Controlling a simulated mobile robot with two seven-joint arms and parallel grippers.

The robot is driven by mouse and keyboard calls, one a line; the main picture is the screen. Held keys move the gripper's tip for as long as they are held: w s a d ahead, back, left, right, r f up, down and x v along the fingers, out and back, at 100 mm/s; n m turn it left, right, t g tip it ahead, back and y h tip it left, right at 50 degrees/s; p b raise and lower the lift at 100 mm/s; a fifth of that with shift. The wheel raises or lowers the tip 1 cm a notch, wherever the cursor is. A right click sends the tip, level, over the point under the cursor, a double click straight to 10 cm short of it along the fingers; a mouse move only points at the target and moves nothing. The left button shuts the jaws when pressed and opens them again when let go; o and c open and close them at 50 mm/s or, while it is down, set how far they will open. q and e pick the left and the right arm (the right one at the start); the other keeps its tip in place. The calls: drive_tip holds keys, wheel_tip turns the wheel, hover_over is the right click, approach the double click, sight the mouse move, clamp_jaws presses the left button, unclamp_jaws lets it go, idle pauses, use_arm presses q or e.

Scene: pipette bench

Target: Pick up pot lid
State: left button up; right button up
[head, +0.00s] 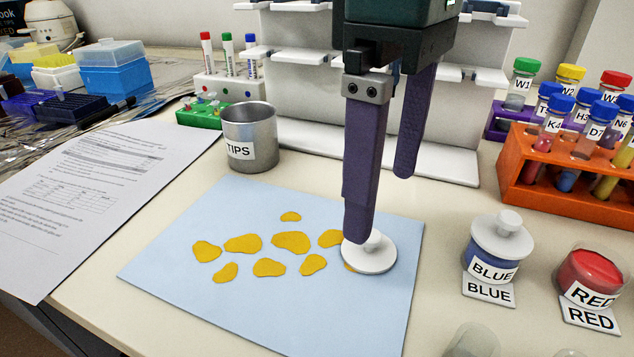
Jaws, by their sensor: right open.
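A round white pot lid (370,256) with a central knob lies on the right part of the light blue sheet (300,314). My right gripper (382,205) comes down from above, with its two purple fingers apart. The nearer fingertip is at the lid's knob and partly hides it; I cannot tell whether they touch. The other finger is farther back and higher in the picture. Another white lid (502,235) sits on the blue pot (490,268) at the right. The red pot (590,277) has no white lid on it. My left gripper is not in view.
Yellow patches (243,243) lie on the blue sheet. A metal TIPS cup (250,140) stands behind it. A white rack (300,60) is behind my gripper. An orange tube rack (565,175) stands at the right. Clear cups (472,340) are at the front edge.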

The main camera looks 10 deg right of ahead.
sight(370, 243)
drive_tip(key=f, duration=0.4)
drive_tip(key=f+b, duration=0.1)
drive_tip(key=f, duration=0.1)
drive_tip(key=shift+w+a, duration=0.2)
drive_tip(key=shift+w, duration=0.1)
drive_tip(key=shift+r, duration=0.1)
drive_tip(key=shift+c, duration=0.3)
